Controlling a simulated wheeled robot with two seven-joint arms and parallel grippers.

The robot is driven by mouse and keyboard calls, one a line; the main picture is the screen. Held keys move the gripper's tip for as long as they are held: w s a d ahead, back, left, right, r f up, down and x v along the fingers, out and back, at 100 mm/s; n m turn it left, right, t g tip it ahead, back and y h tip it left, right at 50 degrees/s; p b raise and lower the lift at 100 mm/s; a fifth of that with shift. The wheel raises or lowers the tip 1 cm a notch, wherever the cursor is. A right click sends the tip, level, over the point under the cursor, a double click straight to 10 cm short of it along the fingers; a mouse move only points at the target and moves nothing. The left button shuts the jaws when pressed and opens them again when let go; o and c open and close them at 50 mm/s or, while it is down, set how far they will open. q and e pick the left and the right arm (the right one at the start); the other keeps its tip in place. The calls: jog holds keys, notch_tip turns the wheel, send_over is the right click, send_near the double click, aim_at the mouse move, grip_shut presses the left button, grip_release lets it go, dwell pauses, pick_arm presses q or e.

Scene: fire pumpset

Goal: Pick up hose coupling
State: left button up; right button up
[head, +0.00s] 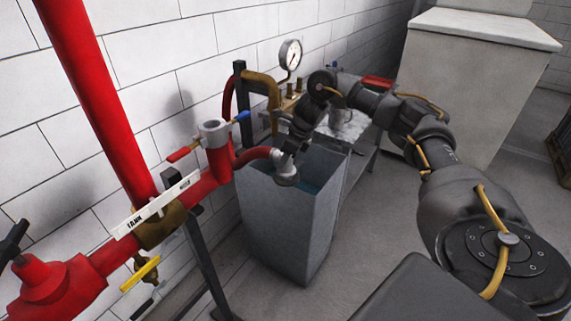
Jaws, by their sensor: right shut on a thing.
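The hose coupling (286,174) is a grey metal piece at the end of a short red hose (256,154). It hangs over the open top of a grey square bin, tilted downward. My right gripper (287,150) comes in from the right, pointing down, and is shut on the hose coupling. The dark fingers cover part of the coupling's upper side. My left gripper is not in view.
The grey bin (285,225) holds dark water below its rim. Red pipework (105,120) with a yellow lever (140,273) and a white label fills the left. A pressure gauge (290,55) and brass fittings stand behind. A pale cabinet (460,85) stands at the back right.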

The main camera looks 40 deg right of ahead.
notch_tip(320, 180, up, 8)
jog(key=shift+r+p, duration=0.15)
jog(key=shift+p, duration=0.2)
jog(key=shift+r, duration=0.1)
jog(key=shift+r+p, duration=2.9)
jog(key=shift+p, duration=0.55)
